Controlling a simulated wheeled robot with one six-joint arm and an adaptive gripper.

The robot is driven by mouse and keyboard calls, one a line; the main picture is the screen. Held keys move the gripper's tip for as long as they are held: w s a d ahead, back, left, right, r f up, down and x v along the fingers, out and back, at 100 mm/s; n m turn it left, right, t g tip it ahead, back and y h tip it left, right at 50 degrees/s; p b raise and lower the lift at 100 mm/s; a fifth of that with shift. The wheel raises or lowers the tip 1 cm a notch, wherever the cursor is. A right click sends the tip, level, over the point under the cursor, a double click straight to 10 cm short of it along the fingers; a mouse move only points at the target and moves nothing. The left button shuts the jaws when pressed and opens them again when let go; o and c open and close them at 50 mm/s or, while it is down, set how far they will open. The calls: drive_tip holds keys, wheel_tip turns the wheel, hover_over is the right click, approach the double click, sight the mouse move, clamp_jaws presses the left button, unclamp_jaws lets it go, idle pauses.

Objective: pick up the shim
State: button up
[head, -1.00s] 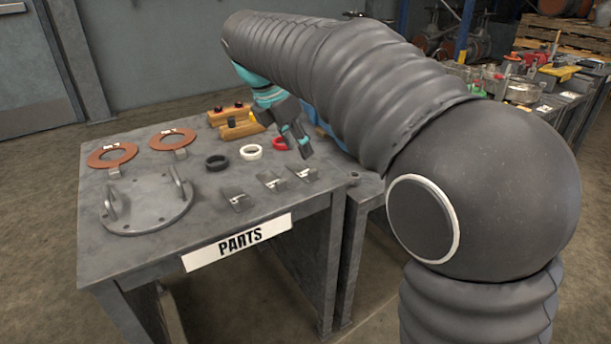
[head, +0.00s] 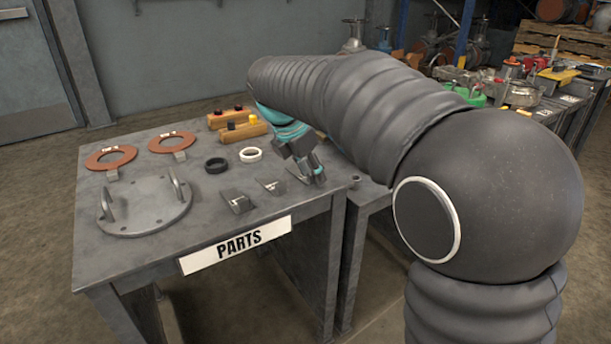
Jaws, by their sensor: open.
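Small grey bent metal plates, which look like shims, lie in a row near the front edge of the parts table (head: 150,262). The left shim (head: 237,202) and the middle shim (head: 270,186) show fully. The right one is mostly hidden by my gripper (head: 312,179). My gripper points down, open, at the right end of that row, low over the table. I cannot tell whether its fingers touch the right shim or stand around it.
A round grey plate with two handles (head: 147,205) stands at the left. Brown rings (head: 111,157), a black ring (head: 216,165), a white ring (head: 251,154) and wooden blocks (head: 243,131) lie behind. Bare tabletop surrounds the shims.

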clamp_jaws()
drive_tip(key=shift+r, duration=0.1)
